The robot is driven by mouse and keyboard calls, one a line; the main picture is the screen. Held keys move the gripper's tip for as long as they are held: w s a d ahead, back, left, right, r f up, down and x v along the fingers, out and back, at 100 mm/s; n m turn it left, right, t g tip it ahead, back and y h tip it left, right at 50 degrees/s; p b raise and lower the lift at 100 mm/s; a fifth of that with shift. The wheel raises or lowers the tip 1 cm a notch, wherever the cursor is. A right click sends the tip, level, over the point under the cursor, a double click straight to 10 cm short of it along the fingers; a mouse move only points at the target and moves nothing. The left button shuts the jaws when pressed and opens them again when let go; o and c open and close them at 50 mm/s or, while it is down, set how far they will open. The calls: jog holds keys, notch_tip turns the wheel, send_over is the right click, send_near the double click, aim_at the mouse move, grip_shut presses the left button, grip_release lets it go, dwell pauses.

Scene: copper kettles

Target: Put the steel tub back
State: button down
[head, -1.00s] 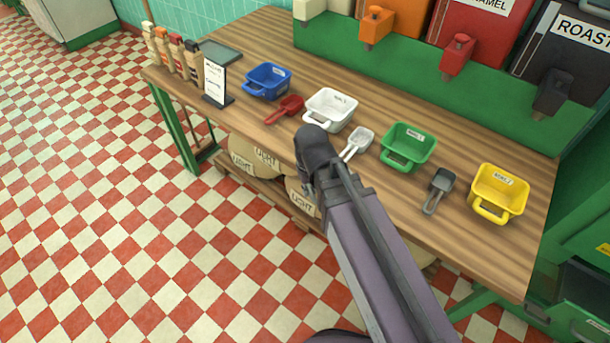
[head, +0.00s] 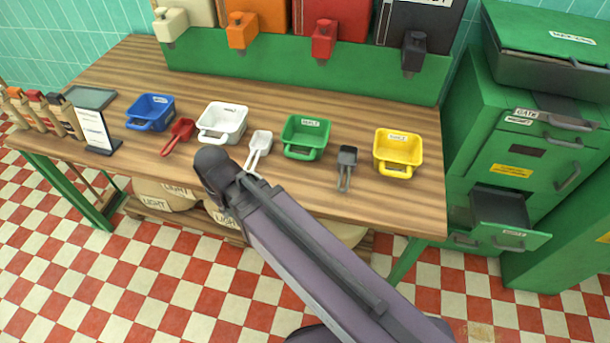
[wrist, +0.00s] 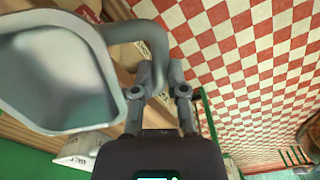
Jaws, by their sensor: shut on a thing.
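The steel tub (wrist: 58,75) is a grey metal tub with a rounded rim and a loop handle. It fills the left of the wrist view, and its inside looks empty. My gripper (wrist: 160,78) is shut on the tub's handle, and the tub hangs out to the left of the fingers. In the head view my arm reaches up toward the table's front edge; my gripper and the steel tub do not show there.
Blue (head: 150,112), white (head: 222,122), green (head: 305,136) and yellow (head: 397,152) tubs stand on the wooden table (head: 110,75), with scoops between them. Dispensers stand behind. At right, a green cabinet (head: 467,150) has one drawer (head: 510,222) pulled out. Sacks lie below the table.

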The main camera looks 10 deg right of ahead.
jog(key=shift+r+p, duration=2.75)
jog(key=shift+r, duration=0.2)
